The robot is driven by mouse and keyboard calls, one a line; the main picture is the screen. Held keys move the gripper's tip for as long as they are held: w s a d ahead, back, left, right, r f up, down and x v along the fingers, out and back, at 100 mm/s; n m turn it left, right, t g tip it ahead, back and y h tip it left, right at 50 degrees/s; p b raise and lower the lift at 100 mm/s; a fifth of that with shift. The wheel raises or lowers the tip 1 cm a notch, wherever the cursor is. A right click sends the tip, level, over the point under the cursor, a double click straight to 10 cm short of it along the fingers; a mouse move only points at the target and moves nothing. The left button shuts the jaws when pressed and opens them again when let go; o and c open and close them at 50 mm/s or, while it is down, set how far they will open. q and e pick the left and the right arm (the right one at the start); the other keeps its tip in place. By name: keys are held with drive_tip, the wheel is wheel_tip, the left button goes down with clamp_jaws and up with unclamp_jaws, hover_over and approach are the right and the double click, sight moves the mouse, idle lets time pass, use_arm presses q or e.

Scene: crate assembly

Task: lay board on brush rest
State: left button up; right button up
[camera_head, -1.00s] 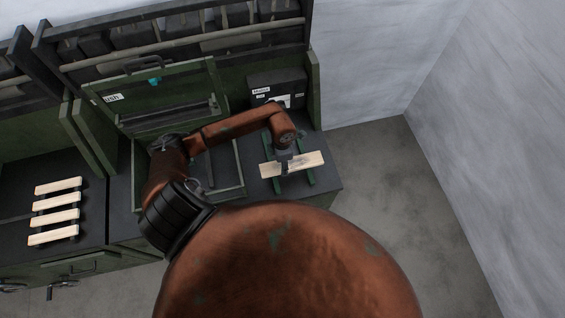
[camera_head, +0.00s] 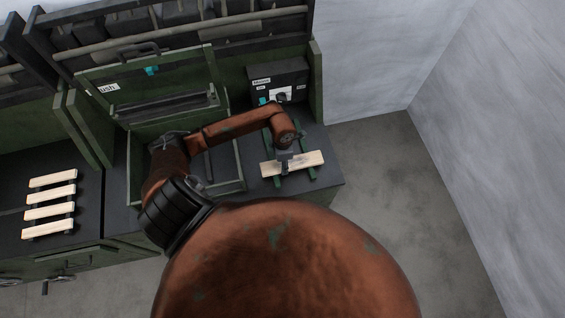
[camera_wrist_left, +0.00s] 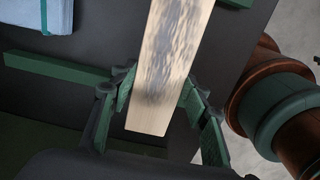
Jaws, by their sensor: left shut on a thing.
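The pale wooden board (camera_head: 308,159) lies across the two green rails of the brush rest (camera_head: 306,174) as seen in the head view. I cannot tell whether it touches them or is held just above. In the left wrist view, the left gripper's green-padded fingers (camera_wrist_left: 158,98) stand on either side of the board (camera_wrist_left: 172,55). A green rail of the rest (camera_wrist_left: 42,67) shows to the left there. My right gripper is not in view.
A green open box (camera_head: 235,160) stands left of the rest, under my arm. Several pale slats (camera_head: 50,205) lie on dark strips at the far left. A dark labelled box (camera_head: 290,75) stands behind the rest. The bench edge is close on the right.

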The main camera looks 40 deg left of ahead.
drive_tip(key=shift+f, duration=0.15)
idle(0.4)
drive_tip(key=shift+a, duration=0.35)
use_arm(q)
drive_tip(key=shift+f+b, duration=0.25)
drive_tip(key=shift+b, duration=0.1)
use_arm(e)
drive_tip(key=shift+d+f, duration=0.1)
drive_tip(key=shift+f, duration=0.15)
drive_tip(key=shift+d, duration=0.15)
use_arm(q)
drive_tip(key=o, duration=1.3)
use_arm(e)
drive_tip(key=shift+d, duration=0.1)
